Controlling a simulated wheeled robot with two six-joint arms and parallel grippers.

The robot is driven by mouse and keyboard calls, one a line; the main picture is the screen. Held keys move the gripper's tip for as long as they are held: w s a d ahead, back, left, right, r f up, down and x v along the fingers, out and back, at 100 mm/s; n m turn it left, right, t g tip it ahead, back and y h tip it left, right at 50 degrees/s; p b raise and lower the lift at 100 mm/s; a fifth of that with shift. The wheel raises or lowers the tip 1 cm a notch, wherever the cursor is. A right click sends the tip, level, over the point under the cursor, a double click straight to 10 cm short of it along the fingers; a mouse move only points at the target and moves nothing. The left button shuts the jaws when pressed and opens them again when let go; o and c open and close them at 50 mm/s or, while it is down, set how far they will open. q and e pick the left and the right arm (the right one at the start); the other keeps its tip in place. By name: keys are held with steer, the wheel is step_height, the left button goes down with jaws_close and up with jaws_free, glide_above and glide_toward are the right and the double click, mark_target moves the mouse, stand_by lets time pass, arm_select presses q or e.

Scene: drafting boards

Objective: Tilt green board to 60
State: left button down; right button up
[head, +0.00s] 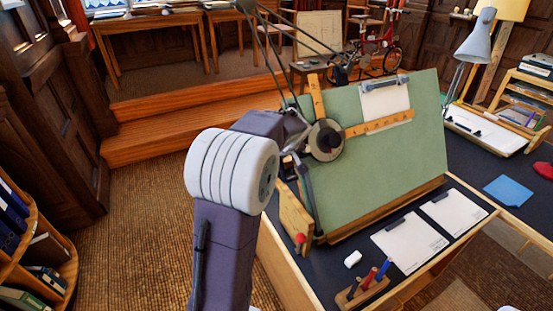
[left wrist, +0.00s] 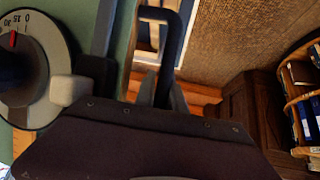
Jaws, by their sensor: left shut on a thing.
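The green board (head: 370,165) stands steeply tilted on the dark desk, its face toward the right front. A wooden plate (head: 294,218) with a red knob (head: 300,238) is at its lower left side; its markings are too small to read. My left gripper (left wrist: 164,92) is at the board's left edge, shut on a dark bent handle (left wrist: 174,38). In the head view my own wrist hides the fingers. The board's green edge also shows in the left wrist view (left wrist: 124,45). My right gripper is in neither view.
A round drafting-machine dial (head: 326,140) with wooden rulers (head: 380,123) lies over the board, close to my left gripper. White sheets (head: 408,243), an eraser (head: 353,258) and a pen holder (head: 362,291) lie in front. A grey lamp (head: 474,42) stands at right.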

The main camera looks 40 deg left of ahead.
arm_select(q)
steer(key=c, duration=1.6)
jaws_free()
steer(key=shift+d, duration=0.1)
steer(key=shift+o, duration=1)
steer(key=shift+d+r, duration=0.1)
steer(key=shift+d, duration=0.05)
steer(key=v, duration=0.9)
steer(key=shift+d, duration=0.1)
